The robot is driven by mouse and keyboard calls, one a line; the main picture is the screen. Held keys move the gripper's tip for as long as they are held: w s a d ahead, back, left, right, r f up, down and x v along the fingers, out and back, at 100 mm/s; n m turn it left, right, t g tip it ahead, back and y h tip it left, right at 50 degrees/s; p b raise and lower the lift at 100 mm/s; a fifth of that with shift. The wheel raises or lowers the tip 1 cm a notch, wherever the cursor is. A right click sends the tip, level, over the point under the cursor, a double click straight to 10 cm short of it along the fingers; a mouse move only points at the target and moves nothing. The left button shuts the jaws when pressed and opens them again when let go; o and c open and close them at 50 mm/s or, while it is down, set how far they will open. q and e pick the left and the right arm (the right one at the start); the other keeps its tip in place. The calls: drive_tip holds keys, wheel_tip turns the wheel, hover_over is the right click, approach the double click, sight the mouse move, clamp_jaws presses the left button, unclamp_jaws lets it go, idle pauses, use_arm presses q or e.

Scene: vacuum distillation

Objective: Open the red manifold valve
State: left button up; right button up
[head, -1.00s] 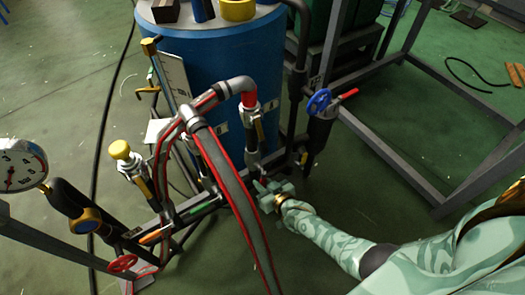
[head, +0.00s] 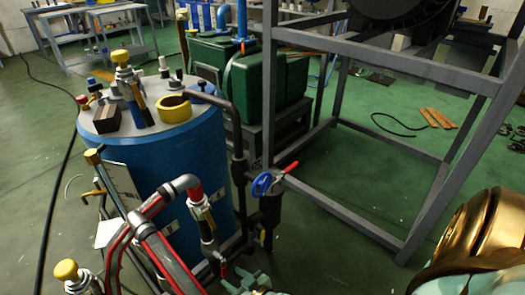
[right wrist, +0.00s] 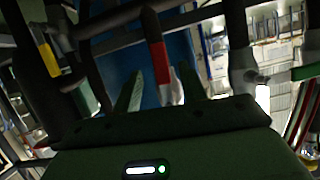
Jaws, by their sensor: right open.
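A red handle (right wrist: 160,62) hangs at the end of a dark bar in the right wrist view, between the fingers of my right gripper (right wrist: 161,75) as seen from there. The fingers are open; I cannot tell whether they touch the handle. In the head view my right gripper (head: 247,282) is pale green, at the bottom edge beside the pipes, partly cut off. A small red piece (head: 222,256) shows just left of it. Another red lever (head: 290,167) sits on a dark cylinder with a blue handwheel (head: 262,185). My left gripper is out of view.
A blue drum (head: 160,150) stands behind the pipework, with fittings and a yellow ring (head: 174,108) on top. A red-striped hose (head: 165,255) crosses in front. A grey metal frame (head: 340,215) stands to the right, with open green floor inside it.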

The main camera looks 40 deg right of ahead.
use_arm(q)
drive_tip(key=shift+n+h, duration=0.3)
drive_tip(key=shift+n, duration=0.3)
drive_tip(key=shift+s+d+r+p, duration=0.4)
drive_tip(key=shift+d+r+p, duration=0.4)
drive_tip(key=shift+p, duration=0.35)
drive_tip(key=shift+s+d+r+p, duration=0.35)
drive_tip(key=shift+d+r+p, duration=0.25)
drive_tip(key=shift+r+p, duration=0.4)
use_arm(e)
drive_tip(key=v, duration=1.1)
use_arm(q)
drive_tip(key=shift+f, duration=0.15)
